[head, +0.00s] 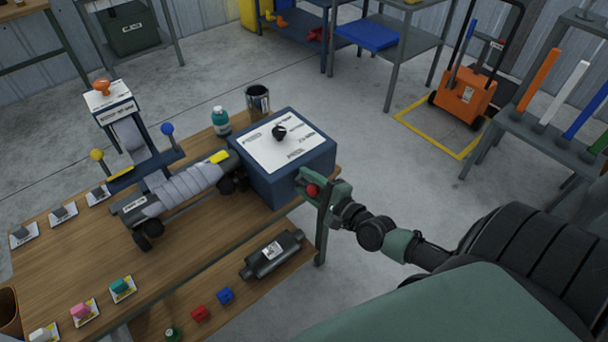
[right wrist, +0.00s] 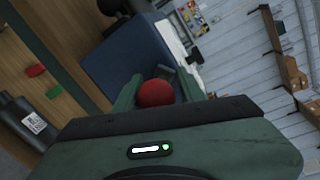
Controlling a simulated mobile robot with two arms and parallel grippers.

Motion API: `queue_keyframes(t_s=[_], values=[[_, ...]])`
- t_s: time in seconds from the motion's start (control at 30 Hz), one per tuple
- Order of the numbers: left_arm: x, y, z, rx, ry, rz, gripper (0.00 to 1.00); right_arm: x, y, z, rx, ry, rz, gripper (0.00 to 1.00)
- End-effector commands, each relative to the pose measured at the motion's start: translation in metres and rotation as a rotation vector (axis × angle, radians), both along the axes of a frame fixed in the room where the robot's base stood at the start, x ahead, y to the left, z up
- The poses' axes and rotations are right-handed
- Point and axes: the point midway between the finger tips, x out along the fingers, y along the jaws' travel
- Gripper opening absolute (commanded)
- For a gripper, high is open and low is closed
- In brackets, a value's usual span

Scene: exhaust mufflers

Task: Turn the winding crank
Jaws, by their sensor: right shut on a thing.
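The winding crank shows as a red ball knob (head: 313,190) at the right side of a blue box (head: 290,181) with a white labelled top. The box stands at the right end of the workbench. My right gripper (head: 312,186) is shut on the red knob. In the right wrist view the red knob (right wrist: 156,93) sits between the two green fingers, with the blue box (right wrist: 128,58) just beyond. The crank's arm is mostly hidden by the gripper. My left gripper is not in view.
A machine with grey wrapped rolls (head: 185,190) joins the box on its left. A teal bottle (head: 221,121) and a dark metal cup (head: 258,100) stand behind. A muffler (head: 272,255) lies on the lower shelf. Open floor lies right of the bench.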

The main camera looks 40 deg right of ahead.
Motion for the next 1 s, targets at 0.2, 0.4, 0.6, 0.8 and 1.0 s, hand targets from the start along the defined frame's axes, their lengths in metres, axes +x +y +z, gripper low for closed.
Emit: queue_keyframes(t_s=[0.2, 0.4, 0.6, 0.8, 1.0], values=[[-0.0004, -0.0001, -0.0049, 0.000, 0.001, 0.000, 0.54, -0.0015, -0.0036, -0.0026, 0.042, 0.013, 0.002, 0.00], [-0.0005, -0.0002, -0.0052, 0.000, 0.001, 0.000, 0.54, -0.0018, -0.0035, -0.0026, 0.055, 0.017, 0.002, 0.00], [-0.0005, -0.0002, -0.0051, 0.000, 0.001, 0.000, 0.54, -0.0023, -0.0031, -0.0033, 0.055, 0.018, 0.003, 0.00], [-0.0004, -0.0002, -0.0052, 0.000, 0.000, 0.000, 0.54, -0.0021, -0.0027, -0.0030, 0.055, 0.017, 0.003, 0.55], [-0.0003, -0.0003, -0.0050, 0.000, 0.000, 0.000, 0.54, -0.0012, -0.0024, -0.0011, 0.056, 0.012, 0.002, 0.55]])
